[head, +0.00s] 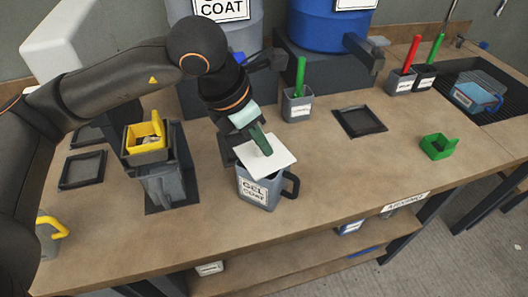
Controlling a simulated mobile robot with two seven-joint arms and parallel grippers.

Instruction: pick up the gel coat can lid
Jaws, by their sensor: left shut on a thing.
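The gel coat can (259,190) is a grey square container with a "GEL COAT" label and a dark handle on its right side. It stands upright near the front edge of the bench. Its lid, a white square plate (283,161), is over the can's mouth and looks slightly turned against it. I cannot tell whether it touches the rim. My left gripper (260,143) comes down from above and is shut on the lid near its middle. A dark green part there hides the exact grip. My right gripper is not in view.
A yellow cup (145,133) sits on a grey stand to the left. Behind are a grey can with a green handle (298,103) and an empty dark tray (360,121). The bench right of the can is clear.

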